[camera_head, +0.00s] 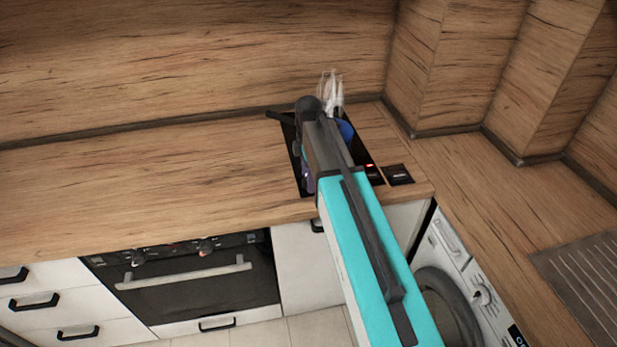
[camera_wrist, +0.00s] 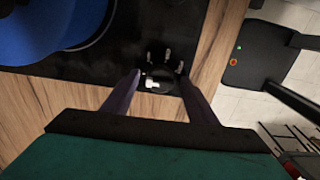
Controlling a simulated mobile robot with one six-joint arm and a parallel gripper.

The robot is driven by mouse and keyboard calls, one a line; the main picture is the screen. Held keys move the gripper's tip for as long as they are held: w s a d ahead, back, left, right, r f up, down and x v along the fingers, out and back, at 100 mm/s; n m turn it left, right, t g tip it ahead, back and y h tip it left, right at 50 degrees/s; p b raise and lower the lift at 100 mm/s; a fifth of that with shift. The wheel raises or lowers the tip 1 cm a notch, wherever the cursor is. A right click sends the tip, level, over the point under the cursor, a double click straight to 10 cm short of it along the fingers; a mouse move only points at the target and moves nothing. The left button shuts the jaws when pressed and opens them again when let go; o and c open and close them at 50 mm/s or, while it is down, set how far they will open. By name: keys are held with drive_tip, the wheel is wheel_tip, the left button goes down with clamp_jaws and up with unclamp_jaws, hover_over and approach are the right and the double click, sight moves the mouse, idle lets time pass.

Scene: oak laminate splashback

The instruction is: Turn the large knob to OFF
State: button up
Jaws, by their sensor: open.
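In the wrist view, a round dark knob (camera_wrist: 160,86) with a small white mark sits on a black hob panel (camera_wrist: 105,65). My gripper (camera_wrist: 160,76) is open, its two dark purple fingers on either side of this knob in the picture. I cannot tell whether they touch it. Several small light-tipped fittings (camera_wrist: 167,55) stand just beyond the knob. Any OFF mark by the knob is too small to read. In the head view my arm covers most of the hob, and the knob is hidden there.
A blue pot (camera_wrist: 50,28) stands on the hob, left of my gripper in the wrist view. A small black panel (camera_head: 398,174) lies on the wooden counter (camera_head: 150,185). An oven (camera_head: 195,290) and a washing machine (camera_head: 450,275) are below. The counter's left is clear.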

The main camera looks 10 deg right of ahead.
wheel_tip(320, 180, up, 14)
drive_tip(key=b, duration=0.3)
drive_tip(key=shift+f, duration=0.2)
idle(0.5)
idle(0.4)
